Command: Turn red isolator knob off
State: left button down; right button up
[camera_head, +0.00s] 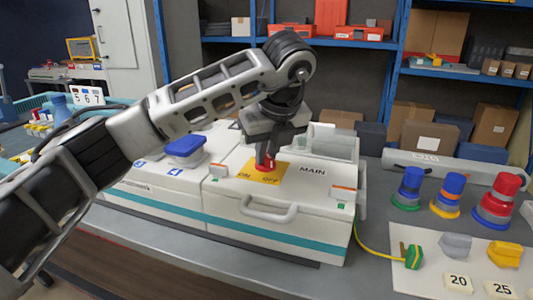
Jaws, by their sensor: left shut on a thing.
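The red isolator knob (265,163) sits on the yellow ON/OFF plate (270,175) on top of the white box marked MAIN (225,200). My left gripper (266,157) reaches down from above and is shut on the knob. The fingers and wrist hide most of the knob, so which way it points cannot be told. My right gripper is not in view.
A blue-lidded socket (185,147) is on the box section at left. Several blue and red plugs (497,205) stand at right. A green plug (414,257) on a yellow cable lies on a white mat (400,283). Shelves and cardboard boxes (425,138) are behind.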

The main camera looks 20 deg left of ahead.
pick_arm(q)
jog(key=shift+n, duration=0.3)
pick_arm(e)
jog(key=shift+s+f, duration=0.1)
pick_arm(q)
jog(key=c, duration=1.5)
grip_release()
jog(key=shift+o, duration=0.2)
jog(key=p+v, duration=0.2)
jog(key=v, duration=1.4)
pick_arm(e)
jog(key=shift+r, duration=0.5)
pick_arm(q)
jog(key=shift+d, duration=0.1)
